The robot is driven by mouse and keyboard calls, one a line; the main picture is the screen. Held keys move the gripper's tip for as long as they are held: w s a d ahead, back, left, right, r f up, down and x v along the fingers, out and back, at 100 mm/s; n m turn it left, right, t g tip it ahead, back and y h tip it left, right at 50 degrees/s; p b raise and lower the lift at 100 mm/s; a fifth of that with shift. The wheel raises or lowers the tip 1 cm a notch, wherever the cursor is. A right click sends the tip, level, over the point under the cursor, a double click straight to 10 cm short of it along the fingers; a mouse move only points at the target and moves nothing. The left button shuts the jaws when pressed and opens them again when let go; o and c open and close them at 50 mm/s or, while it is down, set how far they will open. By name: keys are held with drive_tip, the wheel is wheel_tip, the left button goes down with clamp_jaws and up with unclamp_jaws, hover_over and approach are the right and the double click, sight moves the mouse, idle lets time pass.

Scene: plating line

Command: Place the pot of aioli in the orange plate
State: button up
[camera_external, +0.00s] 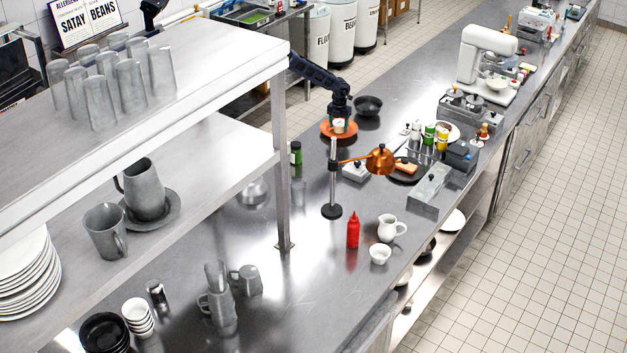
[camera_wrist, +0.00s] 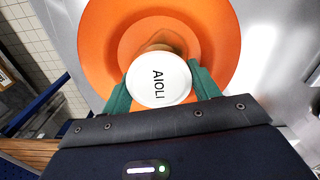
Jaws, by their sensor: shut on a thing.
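The pot of aioli (camera_wrist: 160,82) has a round white lid marked AIOLI. My gripper (camera_wrist: 158,88) is shut on it, with a green finger on each side. The orange plate (camera_wrist: 212,40) lies below the pot in the wrist view, and the pot is over its middle. In the external view the pot (camera_external: 339,126) shows small and pale under my gripper (camera_external: 339,121), over the orange plate (camera_external: 326,130). Whether the pot's base touches the plate cannot be told; the lid hides it.
A dark bowl (camera_external: 368,105) stands just behind the plate to the right. A copper lamp (camera_external: 380,160) on a stand, a white scale-like box (camera_external: 355,172) and a green-labelled jar (camera_external: 295,153) are nearer the camera. The steel shelf post (camera_external: 281,170) stands to the left.

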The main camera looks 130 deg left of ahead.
sight(339, 122)
drive_tip(key=o, duration=1)
drive_tip(key=shift+f, duration=0.1)
wheel_tip(339, 122, up, 12)
idle(0.5)
